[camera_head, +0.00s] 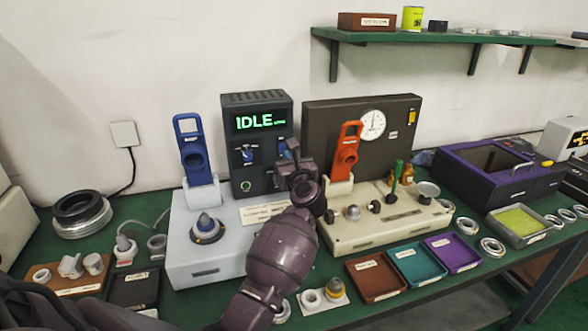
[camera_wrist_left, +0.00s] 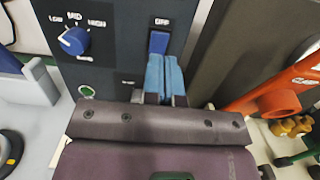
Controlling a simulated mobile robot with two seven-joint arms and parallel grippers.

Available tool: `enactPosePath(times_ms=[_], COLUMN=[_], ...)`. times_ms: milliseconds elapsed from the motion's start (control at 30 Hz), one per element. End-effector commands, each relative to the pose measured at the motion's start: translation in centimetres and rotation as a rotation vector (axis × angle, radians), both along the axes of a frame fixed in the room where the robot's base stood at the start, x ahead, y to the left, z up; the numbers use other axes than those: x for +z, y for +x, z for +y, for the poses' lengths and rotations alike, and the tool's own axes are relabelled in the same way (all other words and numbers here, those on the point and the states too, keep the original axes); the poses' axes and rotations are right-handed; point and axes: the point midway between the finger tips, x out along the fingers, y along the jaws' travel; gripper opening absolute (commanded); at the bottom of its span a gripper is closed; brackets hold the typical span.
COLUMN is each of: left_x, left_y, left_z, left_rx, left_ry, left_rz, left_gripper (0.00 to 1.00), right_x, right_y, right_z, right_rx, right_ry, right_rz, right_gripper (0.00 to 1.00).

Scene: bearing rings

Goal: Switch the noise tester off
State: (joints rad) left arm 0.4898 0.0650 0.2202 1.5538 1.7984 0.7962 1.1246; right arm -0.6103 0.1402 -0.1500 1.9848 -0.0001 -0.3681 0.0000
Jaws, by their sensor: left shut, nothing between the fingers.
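The noise tester (camera_head: 258,108) is a dark upright box at the back of the bench, its screen reading "IDLE" in green. In the left wrist view its dark front panel (camera_wrist_left: 118,50) fills the upper middle. A blue rocker switch (camera_wrist_left: 158,42) with a small label above sits right of a blue rotary knob (camera_wrist_left: 74,40). A round green-lit button (camera_wrist_left: 86,91) is below the knob. My left gripper (camera_head: 290,150) is shut and empty. Its blue fingertips (camera_wrist_left: 165,75) are together just below the rocker switch; I cannot tell whether they touch it. My right gripper is out of view.
A blue clamp-like tool (camera_head: 189,150) stands on the pale base left of the tester. An orange one (camera_head: 346,150) stands close on the right, before a dark gauge panel (camera_head: 320,120). Small trays (camera_head: 376,288) and loose rings (camera_head: 491,247) lie at the front right.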

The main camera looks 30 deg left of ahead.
Motion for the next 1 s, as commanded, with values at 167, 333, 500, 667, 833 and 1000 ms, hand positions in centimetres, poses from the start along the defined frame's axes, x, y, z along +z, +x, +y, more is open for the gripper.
enactPosePath(times_ms=[167,333,500,667,833,1000], left_x=[0.4,0.4,0.5,0.5,0.7,1.5], left_y=[1.6,2.5,2.7,2.7,2.7,3.0], left_z=[1.9,2.9,3.2,3.1,3.2,3.5], left_rx=[0.000,-0.001,-0.001,-0.001,0.000,0.001], left_ry=[0.002,-0.001,-0.001,-0.001,-0.005,-0.040], left_rz=[0.001,-0.001,-0.001,-0.001,0.002,0.026], left_gripper=[0.00,0.00,0.00,0.00,0.00,0.00], right_x=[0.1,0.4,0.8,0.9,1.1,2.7], right_y=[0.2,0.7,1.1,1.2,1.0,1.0], right_z=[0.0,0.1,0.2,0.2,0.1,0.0], right_rx=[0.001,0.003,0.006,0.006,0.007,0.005], right_ry=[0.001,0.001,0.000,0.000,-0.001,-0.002], right_rz=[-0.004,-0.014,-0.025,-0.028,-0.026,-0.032], right_gripper=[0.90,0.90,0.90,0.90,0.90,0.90])
